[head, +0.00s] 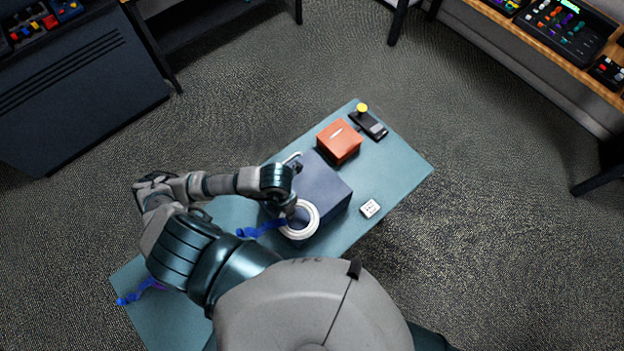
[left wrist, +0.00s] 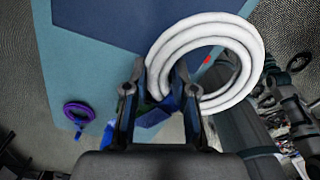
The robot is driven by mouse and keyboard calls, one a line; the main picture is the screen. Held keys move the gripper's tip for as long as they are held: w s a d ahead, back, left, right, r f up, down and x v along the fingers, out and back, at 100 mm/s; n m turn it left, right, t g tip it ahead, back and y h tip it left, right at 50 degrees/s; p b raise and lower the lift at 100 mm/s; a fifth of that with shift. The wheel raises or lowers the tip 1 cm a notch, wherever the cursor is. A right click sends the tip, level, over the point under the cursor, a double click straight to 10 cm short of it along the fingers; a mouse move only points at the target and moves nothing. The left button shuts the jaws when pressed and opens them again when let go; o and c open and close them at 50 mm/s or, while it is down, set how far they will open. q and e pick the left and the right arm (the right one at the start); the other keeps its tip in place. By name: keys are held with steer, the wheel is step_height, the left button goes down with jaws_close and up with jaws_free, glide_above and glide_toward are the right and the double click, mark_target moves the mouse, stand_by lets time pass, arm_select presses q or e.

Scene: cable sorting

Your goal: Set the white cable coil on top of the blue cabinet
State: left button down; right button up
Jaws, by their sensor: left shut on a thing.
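The white cable coil (head: 313,229) is held in my left gripper (head: 291,211), which is shut on one side of its ring. In the left wrist view the coil (left wrist: 246,60) has its left side between the fingers (left wrist: 159,72), and the rest extends to the right. The dark blue cabinet (head: 333,187) stands on the teal table. In the head view the coil overlaps the cabinet's near edge; its height above the top is unclear. The cabinet also shows at the top of the left wrist view (left wrist: 115,14). My right gripper is in neither view.
An orange-red box (head: 340,141) and a black device with a yellow knob (head: 368,125) stand beyond the cabinet. A small white block (head: 370,208) lies right of it. A purple coil (left wrist: 78,112) lies on the teal table (head: 400,168). Blue straps (head: 260,229) show near the arm.

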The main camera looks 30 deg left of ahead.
arm_select(q)
steer(key=w+b, duration=0.1)
steer(key=b, duration=0.1)
steer(key=w+b, duration=0.1)
steer(key=b, duration=0.1)
steer(key=shift+d+f, duration=0.2)
steer(key=shift+f, duration=0.2)
steer(key=w, duration=0.1)
steer(key=w+a, duration=0.1)
steer(key=w, duration=0.2)
steer(key=shift+a+r+p, duration=0.35)
steer(key=w+a, duration=0.1)
steer(key=w, duration=0.1)
steer(key=w+a, duration=0.2)
steer(key=w, duration=0.1)
steer(key=w+a+f+p, duration=0.1)
steer(key=w, duration=0.2)
steer(key=shift+w+a+f, duration=0.1)
steer(key=shift+w+a, duration=0.1)
steer(key=shift+a, duration=0.1)
steer(key=shift+w+d+f, duration=0.1)
steer(key=shift+w, duration=0.05)
steer(key=shift+d+f, duration=0.15)
steer(key=shift+f, duration=0.2)
step_height(320, 180, down, 2)
steer(key=shift+d+f+p, duration=0.15)
steer(key=shift+f+p, duration=0.1)
steer(key=shift+p, duration=0.1)
